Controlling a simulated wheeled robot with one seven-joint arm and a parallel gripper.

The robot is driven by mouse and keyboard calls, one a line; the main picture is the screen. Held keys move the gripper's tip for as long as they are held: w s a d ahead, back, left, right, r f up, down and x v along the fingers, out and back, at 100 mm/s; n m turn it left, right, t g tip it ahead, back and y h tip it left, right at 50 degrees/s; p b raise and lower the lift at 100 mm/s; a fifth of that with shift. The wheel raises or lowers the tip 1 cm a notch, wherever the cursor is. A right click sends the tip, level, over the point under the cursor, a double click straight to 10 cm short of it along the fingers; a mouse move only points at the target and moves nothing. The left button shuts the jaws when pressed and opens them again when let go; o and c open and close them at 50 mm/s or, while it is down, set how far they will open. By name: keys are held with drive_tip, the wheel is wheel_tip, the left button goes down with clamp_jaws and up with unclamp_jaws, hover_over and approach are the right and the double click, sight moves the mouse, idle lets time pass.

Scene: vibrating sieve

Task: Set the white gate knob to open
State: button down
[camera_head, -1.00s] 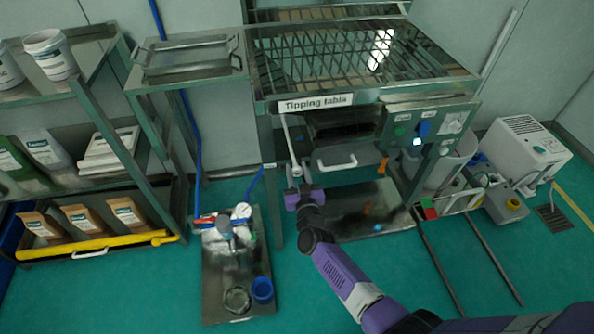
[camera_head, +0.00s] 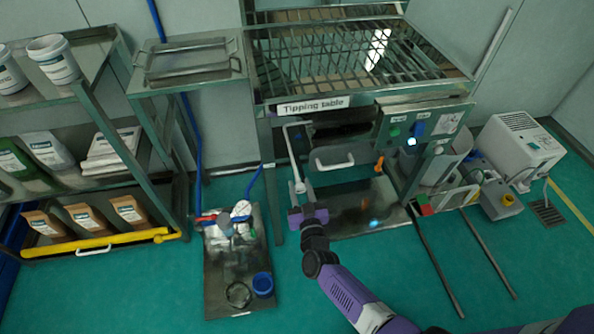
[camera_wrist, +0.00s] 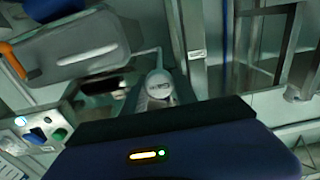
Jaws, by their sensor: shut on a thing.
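The white gate knob (camera_head: 300,187) is at the lower end of a pale bent rod (camera_head: 291,150) at the front left of the tipping table (camera_head: 355,101). My gripper (camera_head: 303,196) is shut at the knob, and its fingers partly hide it. In the wrist view, the round white knob (camera_wrist: 158,84) shows just beyond the dark gripper body, with the thin rod running up from it. The finger contact itself is hidden there.
A white drawer handle (camera_head: 332,163) and an orange handle (camera_head: 380,164) are right of the knob. A control panel (camera_head: 421,125) is on the table's right front. A low tray (camera_head: 240,290) stands on the floor at left.

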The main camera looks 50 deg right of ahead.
drive_tip(key=shift+s+a, duration=0.3)
drive_tip(key=shift+s, duration=0.2)
drive_tip(key=c, duration=1)
unclamp_jaws()
drive_tip(key=v, duration=0.7)
drive_tip(key=shift+s+a+p, duration=0.2)
drive_tip(key=shift+s+p, duration=0.1)
drive_tip(key=shift+p, duration=0.05)
drive_tip(key=shift+f, duration=0.1)
